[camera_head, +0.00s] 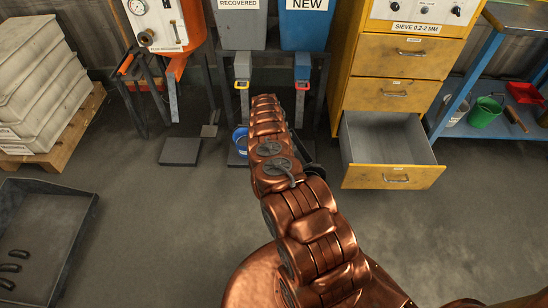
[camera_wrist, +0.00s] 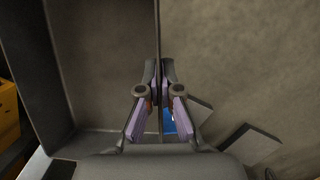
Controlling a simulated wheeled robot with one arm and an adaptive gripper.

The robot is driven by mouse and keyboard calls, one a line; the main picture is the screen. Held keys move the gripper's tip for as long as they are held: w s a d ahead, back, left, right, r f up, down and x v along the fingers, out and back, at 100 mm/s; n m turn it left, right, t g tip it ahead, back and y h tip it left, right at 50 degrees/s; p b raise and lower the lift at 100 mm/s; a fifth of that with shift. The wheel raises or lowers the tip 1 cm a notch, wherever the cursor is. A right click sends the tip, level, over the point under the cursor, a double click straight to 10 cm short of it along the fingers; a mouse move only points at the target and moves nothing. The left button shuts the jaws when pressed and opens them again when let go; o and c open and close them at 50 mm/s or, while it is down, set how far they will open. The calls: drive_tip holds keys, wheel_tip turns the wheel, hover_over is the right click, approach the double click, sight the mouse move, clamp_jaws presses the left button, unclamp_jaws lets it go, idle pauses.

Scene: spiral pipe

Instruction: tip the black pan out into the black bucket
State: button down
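A large black open pan or tray (camera_head: 72,243) lies on the floor at the left of the head view, with several dark curved pieces in it. In the wrist view my gripper (camera_wrist: 160,90) has its purple-padded fingers close together. A thin dark upright edge runs between them. Grey walls and a flat surface lie left of that edge; I cannot tell whether they belong to a pan or to the drawer. Whether the fingers press on the edge is unclear. In the head view my arm hides most of the gripper. I cannot make out a black bucket.
A yellow cabinet has an open, empty drawer (camera_head: 390,145) right of my arm. A small blue bucket (camera_head: 240,139) stands behind the arm, beside flat dark plates (camera_head: 181,151). Blue and grey hoppers stand at the back. A blue bench with a green bucket (camera_head: 485,111) is at right.

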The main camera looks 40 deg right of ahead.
drive_tip(key=shift+w+f+b, duration=0.25)
drive_tip(key=shift+b, duration=0.65)
drive_tip(key=shift+w+g+b, duration=0.15)
drive_tip(key=shift+g+b, duration=0.15)
drive_tip(key=shift+b, duration=0.7)
drive_tip(key=shift+b, duration=0.45)
drive_tip(key=b, duration=0.2)
drive_tip(key=shift+w+g+b, duration=0.3)
drive_tip(key=shift+b, duration=0.1)
drive_tip(key=b, duration=0.3)
drive_tip(key=shift+w+a+r+g+b, duration=0.1)
drive_tip(key=shift+w+g+b, duration=0.05)
drive_tip(key=shift+g+b, duration=0.2)
drive_tip(key=shift+r, duration=0.35)
